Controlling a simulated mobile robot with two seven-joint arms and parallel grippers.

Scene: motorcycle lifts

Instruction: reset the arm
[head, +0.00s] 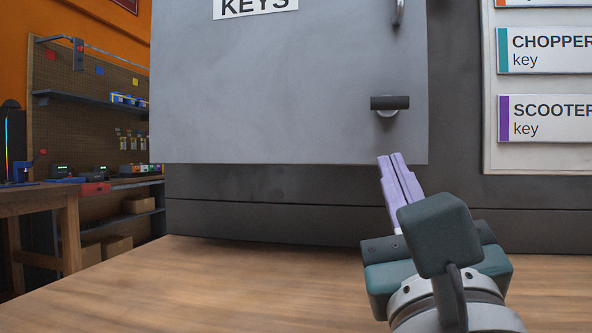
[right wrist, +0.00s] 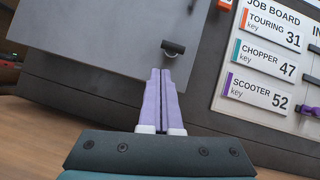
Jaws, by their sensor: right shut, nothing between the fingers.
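My right gripper (head: 394,163) has pale purple fingers pressed together, with nothing between them. It points up toward the lower right of a grey cabinet door marked KEYS (head: 270,90), below the door's dark knob (head: 389,104). In the right wrist view, the shut fingers (right wrist: 160,76) reach up over the door's lower right part, with the knob (right wrist: 172,47) a little above the tips. I cannot tell whether the tips touch the door. My left gripper is not in view.
A white job board (head: 540,150) with key labels hangs right of the door; the right wrist view shows touring, chopper and scooter rows. A wooden tabletop (head: 250,290) lies below the cabinet, clear on its left. A workbench (head: 45,200) and a pegboard (head: 100,80) stand at the far left.

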